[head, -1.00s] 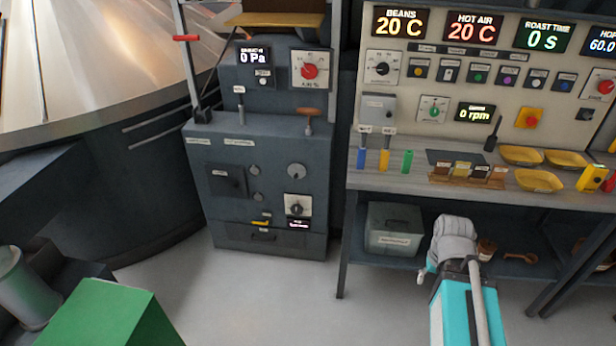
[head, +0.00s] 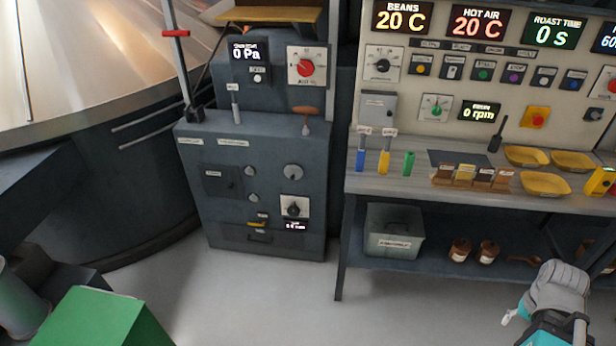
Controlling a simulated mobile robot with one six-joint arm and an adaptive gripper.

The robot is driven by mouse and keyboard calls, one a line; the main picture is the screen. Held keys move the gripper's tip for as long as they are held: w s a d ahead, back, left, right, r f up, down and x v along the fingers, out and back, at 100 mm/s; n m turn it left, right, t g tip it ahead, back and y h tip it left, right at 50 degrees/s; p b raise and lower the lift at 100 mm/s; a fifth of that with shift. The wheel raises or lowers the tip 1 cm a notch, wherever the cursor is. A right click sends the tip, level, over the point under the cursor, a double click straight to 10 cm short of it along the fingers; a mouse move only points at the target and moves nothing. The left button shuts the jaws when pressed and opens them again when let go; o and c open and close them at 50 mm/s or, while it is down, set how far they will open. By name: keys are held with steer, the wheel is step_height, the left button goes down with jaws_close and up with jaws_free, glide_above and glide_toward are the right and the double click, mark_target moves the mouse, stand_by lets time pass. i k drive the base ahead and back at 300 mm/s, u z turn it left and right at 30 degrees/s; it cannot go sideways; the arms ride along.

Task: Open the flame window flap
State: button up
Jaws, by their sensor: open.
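The dark blue-grey burner cabinet (head: 262,225) stands left of the workbench in the head view. Its front carries a dark square panel (head: 220,182) with a small knob and a round grey disc (head: 293,172). Small round fittings sit between them. The labels are too small to read, so I cannot tell for certain which part is the flame window flap. Both parts lie flat against the front. A grey and teal part of my arm shows at the lower right, well away from the cabinet.
A workbench (head: 470,195) with yellow trays (head: 545,184) stands to the right, a grey box (head: 393,231) and jars (head: 474,252) on its lower shelf. A green block (head: 103,318) is at the lower left. The floor (head: 250,300) before the cabinet is clear.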

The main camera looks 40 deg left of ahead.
mark_target(294, 172)
steer(key=z, duration=0.6)
steer(key=k, duration=0.95)
steer(key=u, duration=1.15)
steer(key=i, duration=0.9)
